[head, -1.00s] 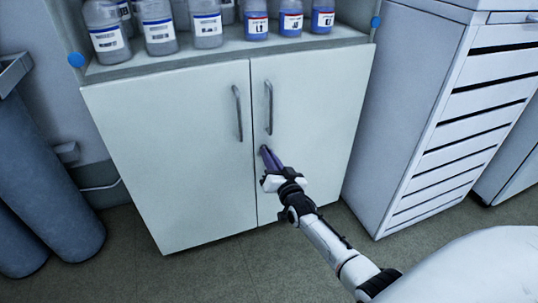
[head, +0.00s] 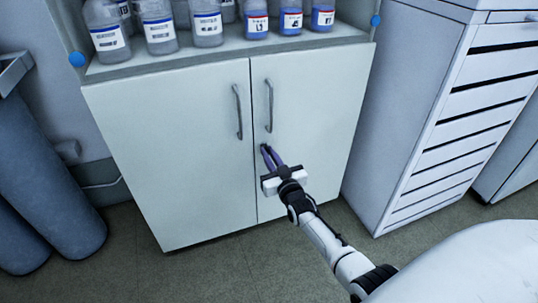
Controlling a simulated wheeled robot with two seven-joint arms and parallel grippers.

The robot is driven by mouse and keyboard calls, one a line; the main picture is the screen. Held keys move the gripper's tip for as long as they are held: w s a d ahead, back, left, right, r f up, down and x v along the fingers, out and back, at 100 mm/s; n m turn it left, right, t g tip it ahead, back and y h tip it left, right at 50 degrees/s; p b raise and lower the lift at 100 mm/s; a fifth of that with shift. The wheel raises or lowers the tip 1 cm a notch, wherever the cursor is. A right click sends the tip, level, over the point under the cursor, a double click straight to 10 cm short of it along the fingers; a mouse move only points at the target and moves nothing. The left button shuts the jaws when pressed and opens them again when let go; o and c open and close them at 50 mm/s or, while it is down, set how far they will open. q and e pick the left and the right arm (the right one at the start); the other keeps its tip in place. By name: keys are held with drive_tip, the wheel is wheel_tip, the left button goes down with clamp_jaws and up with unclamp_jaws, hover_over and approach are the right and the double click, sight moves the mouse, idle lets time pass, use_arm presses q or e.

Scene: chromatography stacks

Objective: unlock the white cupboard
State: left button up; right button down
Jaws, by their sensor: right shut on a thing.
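The white cupboard (head: 180,160) stands ahead with both doors closed. Each door has a vertical grey bar handle: the left one (head: 238,112) and the right one (head: 269,106). My right gripper (head: 266,149) is at the right door, just below its handle and close to the seam between the doors. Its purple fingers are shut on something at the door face. The held thing is too small and too hidden by the fingers to make out, and so is any lock there. My left gripper is not in view.
Several labelled bottles (head: 207,28) stand on the shelf above the doors. A white drawer cabinet (head: 400,110) stands to the right. Blue-grey cylinders (head: 45,185) stand at the left. The floor (head: 200,270) before the cupboard is clear.

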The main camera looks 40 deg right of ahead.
drive_tip(key=c, duration=1.9)
unclamp_jaws()
drive_tip(key=shift+o, duration=0.2)
